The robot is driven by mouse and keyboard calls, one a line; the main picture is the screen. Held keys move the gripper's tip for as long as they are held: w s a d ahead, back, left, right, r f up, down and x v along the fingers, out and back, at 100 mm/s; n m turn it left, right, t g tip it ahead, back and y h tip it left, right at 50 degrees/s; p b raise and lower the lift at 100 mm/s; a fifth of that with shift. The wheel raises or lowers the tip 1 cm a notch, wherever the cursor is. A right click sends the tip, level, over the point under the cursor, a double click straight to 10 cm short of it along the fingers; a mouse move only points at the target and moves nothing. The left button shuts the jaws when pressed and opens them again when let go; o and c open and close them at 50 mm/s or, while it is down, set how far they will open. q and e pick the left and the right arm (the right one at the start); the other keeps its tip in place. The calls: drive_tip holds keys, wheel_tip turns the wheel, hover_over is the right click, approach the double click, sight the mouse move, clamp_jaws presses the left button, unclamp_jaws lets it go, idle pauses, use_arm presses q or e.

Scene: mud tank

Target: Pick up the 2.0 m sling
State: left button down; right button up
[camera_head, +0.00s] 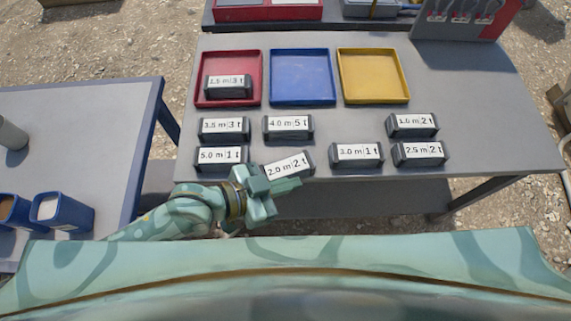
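The 2.0 m sling (289,164) is a dark block with a white label reading "2.0 m 2 t". It is at the front edge of the grey table, turned at an angle to the other blocks. My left gripper (276,184) is at its lower left side and covers part of its near edge. The fingers overlap the block in the picture, so I cannot tell whether they are shut on it or only beside it. I cannot tell whether the block rests on the table or is lifted. My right gripper is not in view.
Several similar labelled blocks stand near, including the 5.0 m block (221,158) and 3.0 m block (356,154). Behind are a red tray (258,72) holding a block, an empty blue tray (302,98) and an empty yellow tray (373,75). Another table (85,120) stands left.

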use_arm(q)
drive_tip(key=shift+s+r, duration=0.1)
drive_tip(key=shift+s, duration=0.05)
drive_tip(key=shift+c, duration=2.2)
unclamp_jaws()
drive_tip(key=shift+a, duration=0.1)
drive_tip(key=v, duration=1.5)
drive_tip(key=shift+p, duration=0.4)
drive_tip(key=shift+o, duration=0.4)
drive_tip(key=shift+s+a+r, duration=0.15)
drive_tip(key=shift+s+a, duration=0.1)
drive_tip(key=shift+a, duration=0.2)
drive_tip(key=shift+w, duration=0.1)
